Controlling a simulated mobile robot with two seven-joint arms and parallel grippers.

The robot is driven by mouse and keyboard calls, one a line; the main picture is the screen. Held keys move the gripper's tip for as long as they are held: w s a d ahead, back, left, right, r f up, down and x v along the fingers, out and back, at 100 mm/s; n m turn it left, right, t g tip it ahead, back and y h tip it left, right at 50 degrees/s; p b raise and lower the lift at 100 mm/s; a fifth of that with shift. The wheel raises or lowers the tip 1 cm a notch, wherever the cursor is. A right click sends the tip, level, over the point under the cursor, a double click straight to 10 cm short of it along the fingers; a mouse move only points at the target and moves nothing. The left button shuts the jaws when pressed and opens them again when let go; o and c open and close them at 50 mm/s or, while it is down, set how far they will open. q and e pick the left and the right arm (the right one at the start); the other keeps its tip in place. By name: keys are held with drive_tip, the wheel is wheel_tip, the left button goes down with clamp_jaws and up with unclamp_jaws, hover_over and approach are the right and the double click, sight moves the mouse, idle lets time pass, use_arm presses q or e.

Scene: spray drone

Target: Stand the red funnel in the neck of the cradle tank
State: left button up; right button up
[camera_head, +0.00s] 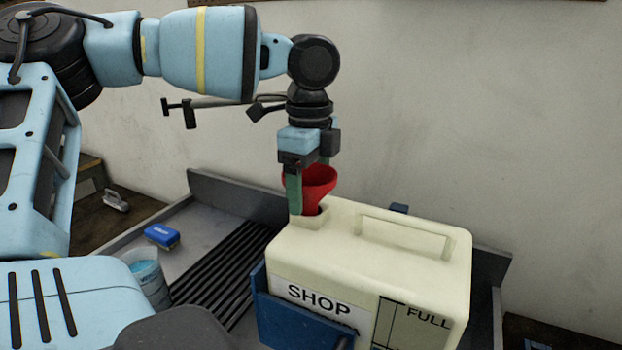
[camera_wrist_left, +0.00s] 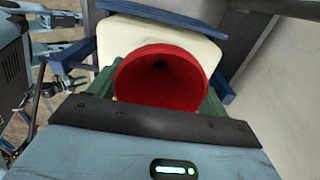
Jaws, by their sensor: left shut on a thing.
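How deep the spout sits is hidden.
A blue cradle (camera_head: 295,318) holds the tank. A wall stands close behind.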

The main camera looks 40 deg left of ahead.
sight(310, 174)
use_arm(q)
drive_tip(key=shift+f, duration=0.35)
idle(0.7)
drive_tip(key=o, duration=1)
drive_tip(key=shift+r, duration=0.1)
wheel_tip(310, 174, up, 8)
drive_tip(key=shift+f, duration=0.2)
idle(0.4)
